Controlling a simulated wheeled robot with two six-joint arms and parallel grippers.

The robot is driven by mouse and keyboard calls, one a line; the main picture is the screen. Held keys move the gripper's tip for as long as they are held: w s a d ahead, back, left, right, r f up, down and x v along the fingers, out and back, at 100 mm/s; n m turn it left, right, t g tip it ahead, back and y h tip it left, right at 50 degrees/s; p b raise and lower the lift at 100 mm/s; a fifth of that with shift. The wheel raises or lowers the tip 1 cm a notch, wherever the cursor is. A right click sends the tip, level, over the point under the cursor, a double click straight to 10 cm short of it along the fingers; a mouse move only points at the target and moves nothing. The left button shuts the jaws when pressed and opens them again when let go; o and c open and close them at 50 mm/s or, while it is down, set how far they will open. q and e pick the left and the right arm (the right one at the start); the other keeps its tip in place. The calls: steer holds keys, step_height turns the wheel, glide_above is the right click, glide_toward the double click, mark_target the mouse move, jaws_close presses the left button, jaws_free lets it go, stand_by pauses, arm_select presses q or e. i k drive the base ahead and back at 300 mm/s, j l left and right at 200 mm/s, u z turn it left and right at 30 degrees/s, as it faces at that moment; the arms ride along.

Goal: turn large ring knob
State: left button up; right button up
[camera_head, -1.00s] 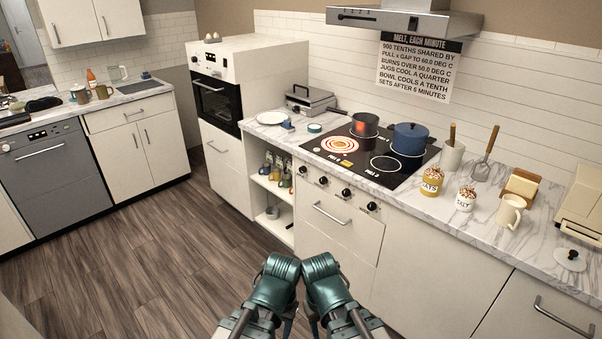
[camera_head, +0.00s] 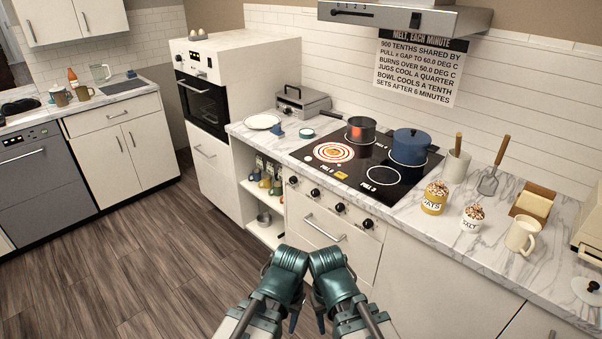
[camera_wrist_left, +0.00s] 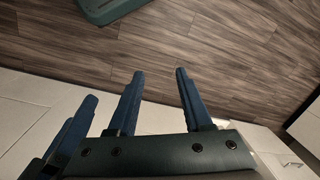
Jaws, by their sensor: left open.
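A row of several black knobs runs along the cabinet front below the hob: the leftmost knob (camera_head: 293,180), a second knob (camera_head: 315,193), a third knob (camera_head: 340,207) and the rightmost knob (camera_head: 367,223). Their labels are too small to read. The black hob (camera_head: 335,178) above has a large glowing ring (camera_head: 333,152) at its left. My left gripper (camera_head: 293,324) is low in front of the cabinet, apart from the knobs. In the left wrist view its two blue fingers (camera_wrist_left: 158,88) are spread and empty. My right gripper (camera_head: 320,322) is beside it; its opening is unclear.
A dark pot (camera_head: 361,130) and a blue pot (camera_head: 408,147) stand on the hob. A drawer handle (camera_head: 325,228) sticks out below the knobs. An open shelf (camera_head: 262,228) is left of the drawers. The wooden floor (camera_head: 130,270) is clear at left.

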mark_target(293, 179)
steer(key=i+l+z, duration=0.1)
steer(key=i, duration=0.45)
steer(key=i+l, duration=0.15)
steer(key=i, duration=0.45)
steer(key=l+z, duration=0.05)
